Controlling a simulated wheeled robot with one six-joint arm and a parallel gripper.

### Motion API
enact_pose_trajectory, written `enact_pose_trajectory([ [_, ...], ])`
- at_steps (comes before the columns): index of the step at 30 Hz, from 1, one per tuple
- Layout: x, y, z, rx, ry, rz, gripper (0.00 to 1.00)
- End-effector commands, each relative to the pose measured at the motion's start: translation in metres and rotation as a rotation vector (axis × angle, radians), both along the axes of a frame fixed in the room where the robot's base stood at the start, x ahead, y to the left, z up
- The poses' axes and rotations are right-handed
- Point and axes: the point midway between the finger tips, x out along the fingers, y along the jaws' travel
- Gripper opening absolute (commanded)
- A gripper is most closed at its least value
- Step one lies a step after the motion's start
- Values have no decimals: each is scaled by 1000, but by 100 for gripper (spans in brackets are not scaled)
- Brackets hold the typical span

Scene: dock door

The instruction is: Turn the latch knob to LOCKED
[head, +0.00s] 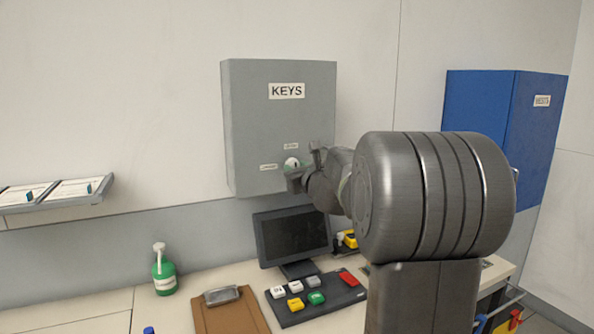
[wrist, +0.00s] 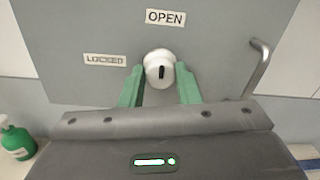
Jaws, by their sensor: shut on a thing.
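The white latch knob (wrist: 158,58) is on the front of the grey KEYS cabinet (head: 250,120). Its short black mark stands nearly upright in the wrist view, roughly in line with the OPEN label (wrist: 166,17) above. The LOCKED label (wrist: 105,60) is to the left of the knob. My gripper (wrist: 161,80) is shut on the knob, with one green finger on each side. In the head view the knob (head: 291,162) shows as a small pale round shape, partly hidden by my gripper (head: 293,172).
A metal handle (wrist: 261,65) stands out from the cabinet to the right of the knob. Below are a monitor (head: 292,234), a button panel (head: 322,305), a clipboard (head: 232,316) and a green bottle (head: 164,274). A blue cabinet (head: 490,120) hangs at the right.

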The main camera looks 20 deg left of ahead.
Motion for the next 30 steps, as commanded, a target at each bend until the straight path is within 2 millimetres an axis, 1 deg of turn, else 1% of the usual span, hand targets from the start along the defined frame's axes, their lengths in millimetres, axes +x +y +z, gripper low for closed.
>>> enact_pose_trajectory([
  [8, 0, 1, -1, -104, -135, -1, 7],
  [30, 0, 0, 0, -558, -667, -6, 7],
])
